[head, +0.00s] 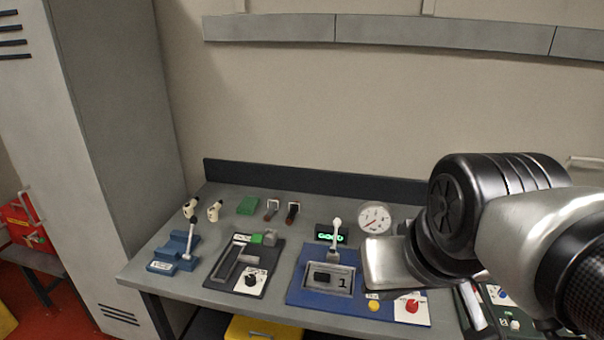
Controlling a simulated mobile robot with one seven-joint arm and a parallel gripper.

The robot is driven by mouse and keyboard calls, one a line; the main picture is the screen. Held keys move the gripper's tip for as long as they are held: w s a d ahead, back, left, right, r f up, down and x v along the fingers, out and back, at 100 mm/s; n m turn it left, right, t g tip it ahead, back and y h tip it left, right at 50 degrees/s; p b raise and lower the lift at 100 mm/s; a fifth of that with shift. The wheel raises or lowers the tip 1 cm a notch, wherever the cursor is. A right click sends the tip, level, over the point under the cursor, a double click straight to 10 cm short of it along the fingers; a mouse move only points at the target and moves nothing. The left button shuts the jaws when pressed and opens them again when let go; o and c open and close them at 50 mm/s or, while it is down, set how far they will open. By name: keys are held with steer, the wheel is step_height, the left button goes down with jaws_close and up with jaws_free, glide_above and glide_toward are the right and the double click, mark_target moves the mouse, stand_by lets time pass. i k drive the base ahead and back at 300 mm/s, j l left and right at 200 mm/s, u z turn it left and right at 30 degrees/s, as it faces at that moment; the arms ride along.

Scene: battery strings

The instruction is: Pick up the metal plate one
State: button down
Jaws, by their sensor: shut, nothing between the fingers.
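A grey metal plate marked "1" (343,282) lies on a blue board (306,292) near the front of the workbench. It has a raised rim and a dark block (322,277) at its left side. A lever with a white knob (336,226) stands just behind it. I cannot tell whether the plate is loose or fixed. My arm reaches in from the right, and its silver end section hangs over the bench to the right of the plate, apart from it in the picture. The fingers of my gripper do not show.
The workbench (142,272) also holds a dial gauge (374,219), a green digital display (328,236), a dark board with a grey track (222,265) and a blue clamp (170,250). Small tools lie at the back. A grey locker (125,150) stands left.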

mark_target(320, 277)
steer(key=i+j+z, duration=0.2)
steer(key=z, duration=0.15)
steer(key=i+j+z, duration=0.1)
steer(key=j+z, duration=0.25)
steer(key=i+j+z, duration=0.1)
steer(key=j+z, duration=0.25)
